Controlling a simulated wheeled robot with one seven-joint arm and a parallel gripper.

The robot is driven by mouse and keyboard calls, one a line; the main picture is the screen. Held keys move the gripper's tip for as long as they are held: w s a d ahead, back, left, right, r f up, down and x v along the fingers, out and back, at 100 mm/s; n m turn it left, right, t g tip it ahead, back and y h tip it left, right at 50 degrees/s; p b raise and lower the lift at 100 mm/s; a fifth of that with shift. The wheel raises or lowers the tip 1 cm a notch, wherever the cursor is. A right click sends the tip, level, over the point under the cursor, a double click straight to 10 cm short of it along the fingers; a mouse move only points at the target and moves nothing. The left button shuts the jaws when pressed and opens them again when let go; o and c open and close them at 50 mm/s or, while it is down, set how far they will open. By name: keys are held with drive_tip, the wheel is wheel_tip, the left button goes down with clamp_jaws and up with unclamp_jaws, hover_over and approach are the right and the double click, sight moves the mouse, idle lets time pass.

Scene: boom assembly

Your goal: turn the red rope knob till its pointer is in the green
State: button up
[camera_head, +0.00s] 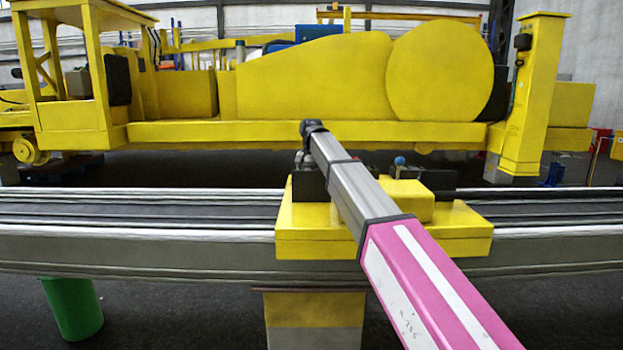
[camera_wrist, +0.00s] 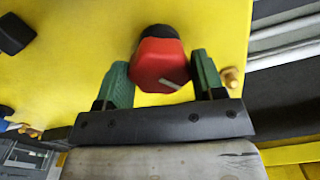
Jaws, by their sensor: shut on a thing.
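The red rope knob (camera_wrist: 157,62) shows in the wrist view, a faceted red cap with a dark part behind its top. A short pale mark (camera_wrist: 170,83), perhaps its pointer, is on its lower right face. No green zone of a scale shows; only the finger pads are green. My gripper (camera_wrist: 161,68) has one green-padded finger on each side of the knob and is shut on it. In the head view my arm covers the knob and most of my gripper.
The knob sits by a yellow block (camera_head: 300,243) on a long rail (camera_head: 150,240). A brass bolt (camera_wrist: 231,77) is just right of the right finger. A black part (camera_wrist: 15,34) is at upper left. A blue-topped lever (camera_head: 400,160) stands right of my arm.

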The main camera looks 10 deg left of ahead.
drive_tip(key=shift+m, duration=1.1)
drive_tip(key=o, duration=0.9)
wheel_tip(320, 180, up, 11)
drive_tip(key=shift+f, duration=0.1)
